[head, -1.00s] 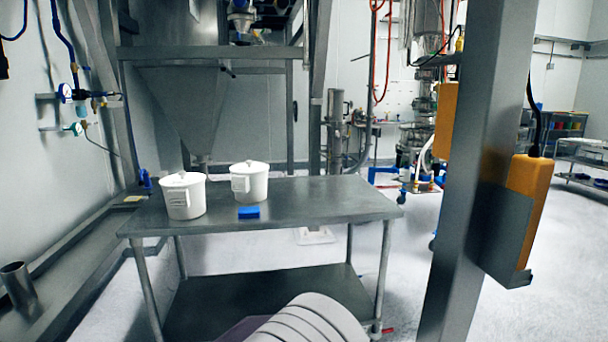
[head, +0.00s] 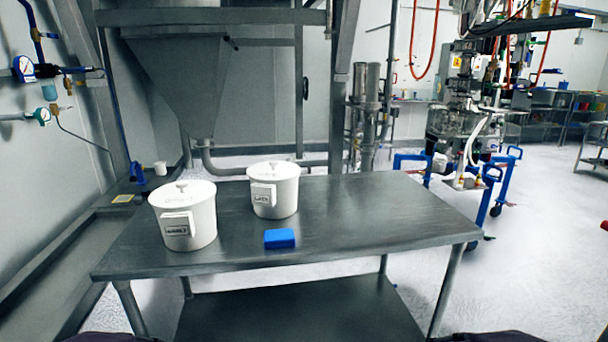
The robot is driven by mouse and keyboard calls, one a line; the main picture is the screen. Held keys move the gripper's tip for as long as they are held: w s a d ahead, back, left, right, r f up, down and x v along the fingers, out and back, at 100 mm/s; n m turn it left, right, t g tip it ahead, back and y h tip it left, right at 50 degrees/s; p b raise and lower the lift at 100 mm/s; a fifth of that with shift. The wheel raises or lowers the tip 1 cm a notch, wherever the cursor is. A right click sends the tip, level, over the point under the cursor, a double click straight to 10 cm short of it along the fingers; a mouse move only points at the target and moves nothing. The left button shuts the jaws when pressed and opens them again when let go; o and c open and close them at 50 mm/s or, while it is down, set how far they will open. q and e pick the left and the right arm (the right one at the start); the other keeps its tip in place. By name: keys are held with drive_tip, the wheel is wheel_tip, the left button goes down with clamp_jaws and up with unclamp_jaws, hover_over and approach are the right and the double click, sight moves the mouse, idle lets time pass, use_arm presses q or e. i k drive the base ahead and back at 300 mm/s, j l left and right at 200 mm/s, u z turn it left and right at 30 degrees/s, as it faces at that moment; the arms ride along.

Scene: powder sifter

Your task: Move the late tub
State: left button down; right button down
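Two white lidded tubs stand upright and apart on a steel table (head: 370,220) in the head view. The right tub (head: 284,196) sits a little farther back, and its small front label appears to read "LATE". The left tub (head: 198,228) is nearer and has a larger label that I cannot read surely. Neither of my grippers shows in the head view, and nothing touches either tub.
A blue block (head: 279,239) lies on the table in front of the right tub. The table's right half is clear. A steel hopper (head: 200,75) hangs behind the table. A blue-framed wheeled machine (head: 462,130) stands at the back right.

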sight(271, 200)
drive_tip(key=i+l, duration=0.1)
drive_tip(key=i, duration=0.3)
drive_tip(key=i+l+z, duration=0.15)
drive_tip(key=i, duration=0.3)
